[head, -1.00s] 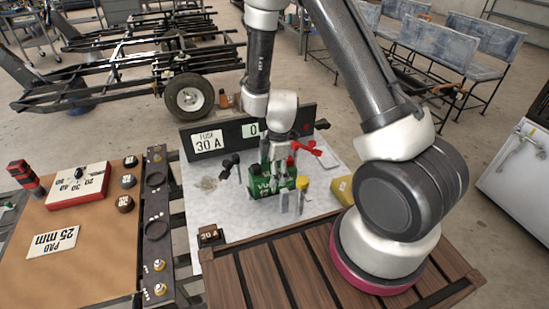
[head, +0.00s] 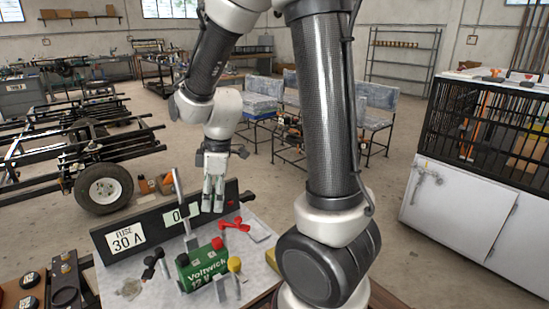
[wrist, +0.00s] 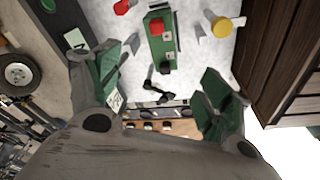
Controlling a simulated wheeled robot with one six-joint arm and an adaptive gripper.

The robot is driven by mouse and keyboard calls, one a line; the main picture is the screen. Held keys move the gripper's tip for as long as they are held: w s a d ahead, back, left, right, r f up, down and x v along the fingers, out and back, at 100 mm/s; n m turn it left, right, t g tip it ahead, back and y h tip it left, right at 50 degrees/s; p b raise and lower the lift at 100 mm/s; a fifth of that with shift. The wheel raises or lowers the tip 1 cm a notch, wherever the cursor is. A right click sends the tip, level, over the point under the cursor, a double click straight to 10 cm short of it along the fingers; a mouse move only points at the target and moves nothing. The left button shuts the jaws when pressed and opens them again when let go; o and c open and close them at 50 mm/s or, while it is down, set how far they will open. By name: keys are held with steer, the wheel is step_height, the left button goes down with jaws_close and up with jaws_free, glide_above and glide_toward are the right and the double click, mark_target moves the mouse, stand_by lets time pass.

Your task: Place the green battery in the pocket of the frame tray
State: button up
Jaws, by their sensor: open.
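The green battery (head: 199,271), marked 12 V, stands upright on the light grey metal plate (head: 252,262) in the head view. It has a red cap on top. In the wrist view the battery (wrist: 170,47) shows from above, ahead of the fingers. My gripper (head: 213,208) is open and empty, above and apart from the battery; in the wrist view my gripper's fingers (wrist: 170,68) are spread wide. Grey upright metal pieces (head: 220,290) and a yellow-capped post (head: 234,265) stand beside the battery. I cannot tell whether the battery is seated in a pocket.
A dark panel (head: 150,226) reading FUSE 30 A and 0 stands behind the battery. A tall grey bar (head: 181,205) rises near it. A red winged piece (head: 236,224) is to the right, a black clamp-like piece (head: 152,265) to the left. Wooden slats (wrist: 278,50) border the plate.

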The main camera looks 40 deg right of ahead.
steer(key=s+d+r+m+t, duration=0.1)
steer(key=s+d+r+m, duration=0.3)
steer(key=s+r+m, duration=0.2)
steer(key=s+d+r+m+t+h, duration=0.1)
steer(key=s+d+r+m, duration=0.4)
steer(key=s+r, duration=0.4)
steer(key=shift+s+d+m+t+h, duration=0.15)
steer(key=shift+s+m+t+h, duration=0.2)
steer(key=shift+s+m, duration=0.4)
